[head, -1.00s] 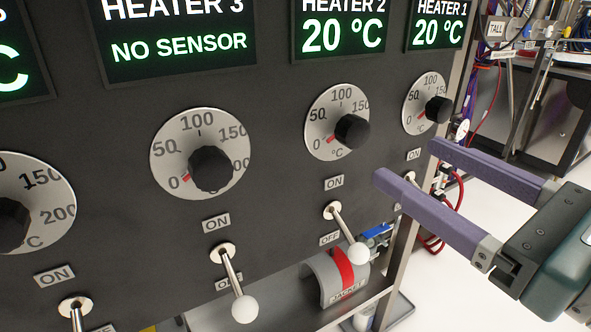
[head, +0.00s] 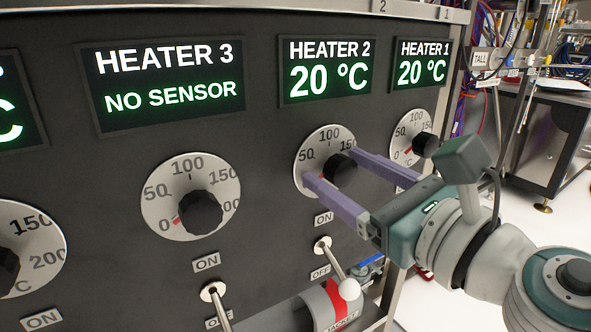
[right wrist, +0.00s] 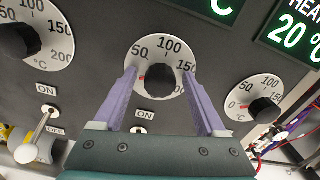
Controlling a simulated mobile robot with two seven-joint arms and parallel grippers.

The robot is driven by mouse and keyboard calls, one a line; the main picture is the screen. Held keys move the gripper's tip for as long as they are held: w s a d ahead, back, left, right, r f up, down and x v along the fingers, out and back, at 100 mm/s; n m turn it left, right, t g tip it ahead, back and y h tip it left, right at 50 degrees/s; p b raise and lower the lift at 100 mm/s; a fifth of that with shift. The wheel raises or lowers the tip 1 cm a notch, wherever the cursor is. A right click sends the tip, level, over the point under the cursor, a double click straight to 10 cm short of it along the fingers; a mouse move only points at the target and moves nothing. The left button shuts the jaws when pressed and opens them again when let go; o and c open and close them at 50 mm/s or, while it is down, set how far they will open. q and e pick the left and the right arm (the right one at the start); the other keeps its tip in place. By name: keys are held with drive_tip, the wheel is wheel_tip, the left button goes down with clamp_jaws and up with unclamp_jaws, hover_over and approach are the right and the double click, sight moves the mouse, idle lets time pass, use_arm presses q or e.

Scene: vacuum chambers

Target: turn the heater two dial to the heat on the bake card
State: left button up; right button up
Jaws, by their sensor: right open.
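The heater two dial has a pale round scale plate (head: 322,142) and a black knob (head: 341,168), below the HEATER 2 display (head: 327,71) reading 20 °C. A red mark shows at the knob's lower left, toward the low end of the scale. My right gripper (head: 330,167) is open, its purple fingers in front of the dial, one on each side of the knob. In the right wrist view the knob (right wrist: 160,80) sits between the open fingers (right wrist: 159,74). I cannot tell whether they touch it. The bake card and my left gripper are not in view.
The heater 3 dial (head: 163,186) is to the left under a NO SENSOR display (head: 166,82). The heater 1 dial (head: 414,127) is close on the right. A toggle switch (head: 334,266) with a white ball end juts out below the heater two dial.

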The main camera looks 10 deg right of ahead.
clamp_jaws()
idle(0.5)
drive_tip(key=shift+m, duration=0.3)
